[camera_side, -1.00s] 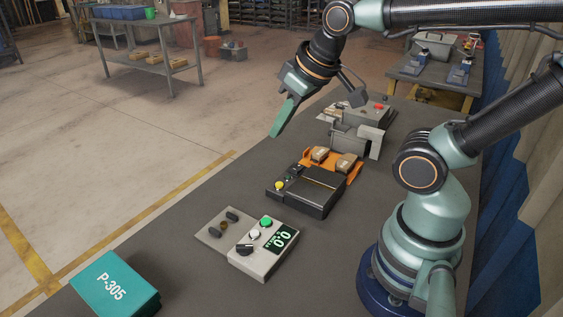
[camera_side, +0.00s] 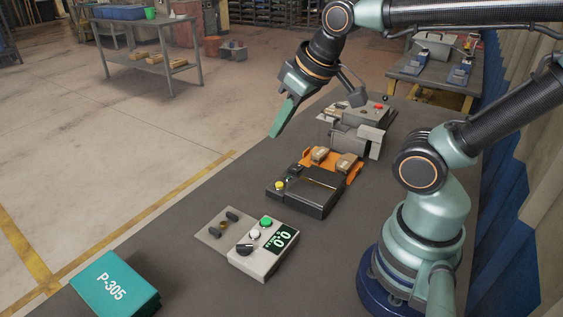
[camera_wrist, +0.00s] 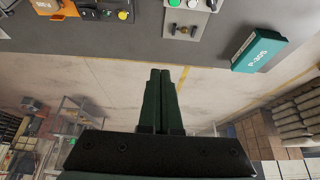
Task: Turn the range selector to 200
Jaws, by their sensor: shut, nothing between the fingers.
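The range selector (camera_side: 245,249) is a dark knob on the near-left part of a pale grey instrument box (camera_side: 262,262). The box has a green button (camera_side: 266,222), a white button (camera_side: 254,235) and a lit display (camera_side: 281,238) reading 0.0. The selector's exact setting is too small to read. My gripper (camera_side: 274,134) is shut and empty, high above the bench's left edge, beyond and well apart from the box. In the wrist view my gripper's fingers (camera_wrist: 158,72) lie together. The instrument box shows only partly there, at the top edge.
A grey plate (camera_side: 212,228) with dark fittings adjoins the box. A black device (camera_side: 307,192) with a yellow button and an orange tray (camera_side: 352,168) holding brake shoes stand beyond it. A teal P-305 box (camera_side: 115,285) lies at the near left. Bare bench lies between them.

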